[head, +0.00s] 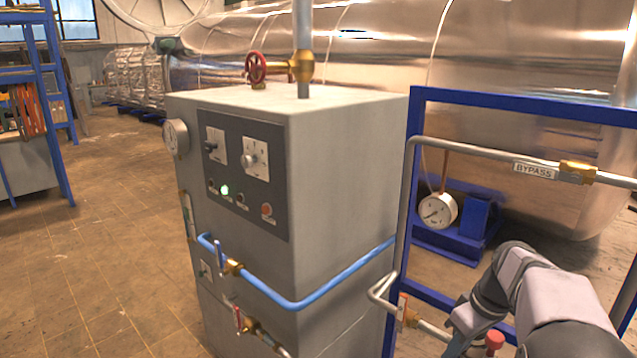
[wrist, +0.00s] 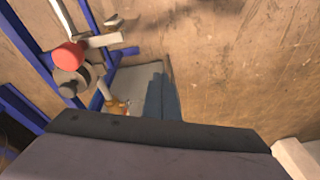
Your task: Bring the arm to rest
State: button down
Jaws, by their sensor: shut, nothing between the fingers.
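My arm (head: 545,290) reaches in from the lower right of the head view, bent and in front of the blue frame. My gripper (wrist: 160,82) shows in the wrist view as blue-grey fingers close together, with nothing held. It points down past a pale panel toward the brown floor. In the head view only a blue-grey part near the bottom edge shows, and its tips are not clear there. A red knob (wrist: 68,55) is to the left of the fingers in the wrist view, apart from them. It also shows near my arm in the head view (head: 495,339).
A grey cabinet (head: 345,160) with dials and blue pipe (head: 330,290) stands at centre. A blue frame (head: 520,102) carries the BYPASS pipe (head: 480,152) at right. A white gauge (head: 438,210) sits behind it. A large metal vessel (head: 520,60) fills the back. Floor at left is open.

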jog(key=s+a+f+m, duration=0.1)
jog(key=s+a+f, duration=0.2)
jog(key=s, duration=0.3)
jog(key=s+a+f+m+g+h, duration=0.1)
jog(key=s+a+f+m, duration=0.1)
jog(key=s+a, duration=0.4)
jog(key=s+a+f+m+g+h, duration=0.1)
jog(key=s+a+f, duration=0.3)
jog(key=s, duration=0.4)
jog(key=shift+a+f+m+p, duration=0.35)
jog(key=shift+a+m, duration=0.2)
jog(key=shift+m, duration=0.15)
